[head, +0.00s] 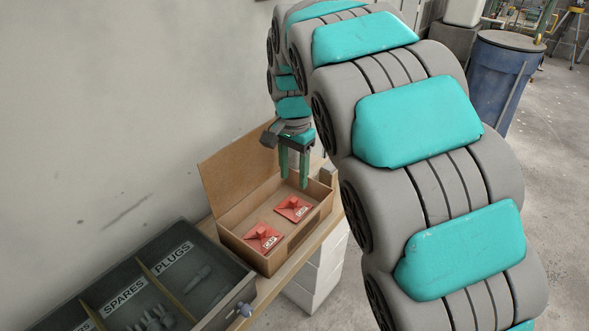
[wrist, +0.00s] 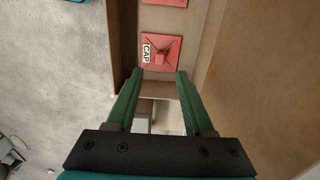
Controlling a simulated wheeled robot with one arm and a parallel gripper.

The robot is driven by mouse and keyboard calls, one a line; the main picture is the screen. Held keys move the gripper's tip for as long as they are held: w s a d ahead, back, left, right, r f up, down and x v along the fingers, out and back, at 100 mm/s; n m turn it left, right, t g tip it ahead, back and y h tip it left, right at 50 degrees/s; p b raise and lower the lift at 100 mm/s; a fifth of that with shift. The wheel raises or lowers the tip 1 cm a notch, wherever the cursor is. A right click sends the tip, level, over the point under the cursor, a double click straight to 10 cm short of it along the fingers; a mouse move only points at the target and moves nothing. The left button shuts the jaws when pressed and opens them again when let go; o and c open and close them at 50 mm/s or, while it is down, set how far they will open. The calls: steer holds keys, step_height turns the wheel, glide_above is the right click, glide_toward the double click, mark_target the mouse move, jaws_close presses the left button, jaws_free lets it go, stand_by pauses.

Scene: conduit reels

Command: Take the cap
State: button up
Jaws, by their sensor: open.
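Two red square caps with raised middles lie flat in an open wooden box (head: 232,216). One cap (head: 263,238) is in the near half, the other cap (head: 294,208) in the far half. Both carry white labels. In the wrist view one cap (wrist: 161,54) reads "CAP" and lies just beyond my fingertips; part of another red cap (wrist: 165,2) shows at the top edge. My gripper (head: 293,182) is open and empty, its green fingers pointing down over the far end of the box. In the wrist view my gripper (wrist: 160,74) shows both fingers apart.
The box's lid (head: 232,178) stands open against the wall. A dark divided tray (head: 215,262) marked "SPARES" and "PLUGS" is at the lower left. White drawers (head: 322,278) stand below the wooden surface. A blue barrel (head: 499,85) is at the back right, with open floor before it.

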mark_target(294, 199)
steer(key=shift+f+b, duration=1.2)
steer(key=shift+f, duration=2.7)
jaws_close()
steer(key=shift+r+p, duration=0.4)
steer(key=shift+r, duration=0.65)
